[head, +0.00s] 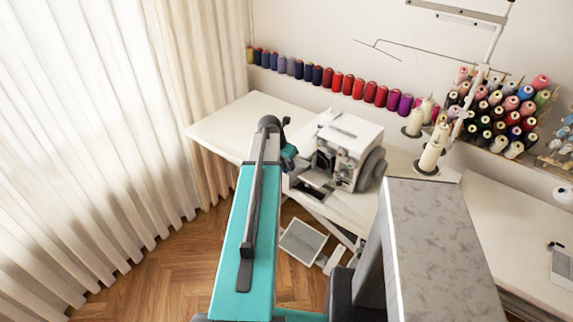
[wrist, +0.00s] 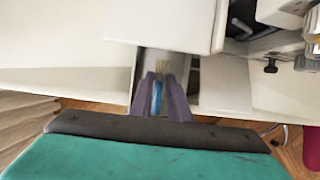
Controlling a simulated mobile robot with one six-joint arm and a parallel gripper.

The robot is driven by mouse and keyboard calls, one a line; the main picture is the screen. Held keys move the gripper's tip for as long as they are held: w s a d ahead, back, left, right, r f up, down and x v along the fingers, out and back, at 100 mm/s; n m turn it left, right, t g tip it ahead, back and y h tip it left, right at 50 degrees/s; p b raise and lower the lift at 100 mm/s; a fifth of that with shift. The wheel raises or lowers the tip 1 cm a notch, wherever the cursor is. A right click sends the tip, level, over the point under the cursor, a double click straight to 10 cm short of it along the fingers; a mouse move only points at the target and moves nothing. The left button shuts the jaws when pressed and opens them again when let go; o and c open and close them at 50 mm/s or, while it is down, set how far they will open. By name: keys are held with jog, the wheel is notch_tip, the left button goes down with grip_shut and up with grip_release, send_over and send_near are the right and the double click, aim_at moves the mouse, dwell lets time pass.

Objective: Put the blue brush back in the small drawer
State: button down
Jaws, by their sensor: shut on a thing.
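My gripper (wrist: 160,86) shows in the wrist view as two purple-grey fingers, shut on the blue brush (wrist: 157,98). The blue handle is between the fingers and the pale bristles (wrist: 162,70) point away from me. In the head view my gripper (head: 290,160) is small and partly hidden by my arm, at the left side of the white sewing machine (head: 352,139). The brush cannot be made out there. I cannot clearly identify the small drawer in either view.
The white table (head: 222,124) has free room left of the machine. Thread cones (head: 430,157) stand to its right, and a row of spools (head: 336,82) lines the wall behind. A pale curtain (head: 75,130) hangs at the left. A foot pedal (head: 302,241) lies below.

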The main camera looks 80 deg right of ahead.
jog(key=shift+f, duration=0.9)
jog(key=c, duration=1.6)
grip_release()
jog(key=shift+b+v, duration=1.75)
jog(key=shift+v, duration=5.1)
jog(key=shift+a, duration=0.1)
